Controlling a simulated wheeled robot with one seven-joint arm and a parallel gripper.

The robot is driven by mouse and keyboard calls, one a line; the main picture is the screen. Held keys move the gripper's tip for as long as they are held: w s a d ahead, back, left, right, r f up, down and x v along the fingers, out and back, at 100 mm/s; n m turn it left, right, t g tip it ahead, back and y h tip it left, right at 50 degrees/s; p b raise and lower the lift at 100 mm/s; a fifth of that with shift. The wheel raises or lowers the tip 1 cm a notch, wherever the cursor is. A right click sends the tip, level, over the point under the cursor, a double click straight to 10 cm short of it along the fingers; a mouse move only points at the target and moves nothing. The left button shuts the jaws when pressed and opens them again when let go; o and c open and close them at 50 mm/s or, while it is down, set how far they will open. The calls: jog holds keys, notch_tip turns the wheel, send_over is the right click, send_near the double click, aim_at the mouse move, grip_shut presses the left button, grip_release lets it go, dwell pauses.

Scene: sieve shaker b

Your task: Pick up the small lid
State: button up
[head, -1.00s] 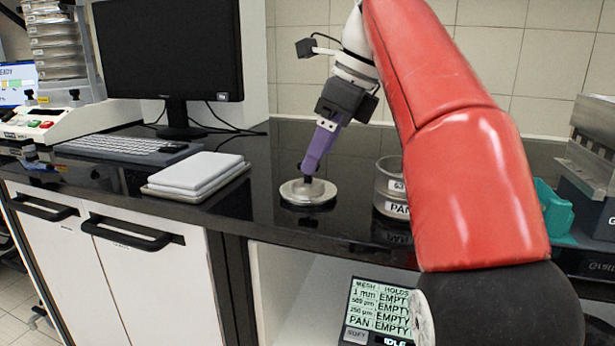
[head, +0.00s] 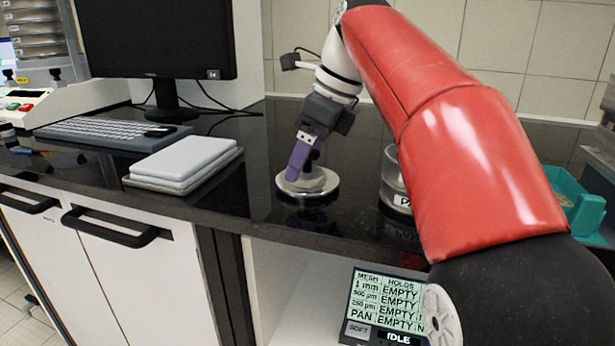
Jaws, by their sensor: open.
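The small lid (head: 325,190) is a round, flat silver disc with a raised middle. It lies on the black counter in the middle of the head view. My gripper (head: 298,176) has purple fingers and comes down over the lid from above, slightly tilted. Its fingertips are at the lid's raised middle, toward the left side. A dark knob shows just behind the fingers. The jaws are open, and I cannot tell whether a finger touches the lid.
A pan (head: 394,184) stands right of the lid, partly hidden by my red arm. White pads (head: 185,160) lie to the left, before a keyboard (head: 110,132) and monitor (head: 157,40). A teal tray (head: 578,200) is at the right. The counter's front edge is close.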

jog(key=shift+a+f, duration=0.25)
jog(key=shift+f, duration=0.35)
jog(key=c, duration=1.2)
jog(key=shift+o, duration=0.2)
jog(key=shift+r, duration=0.15)
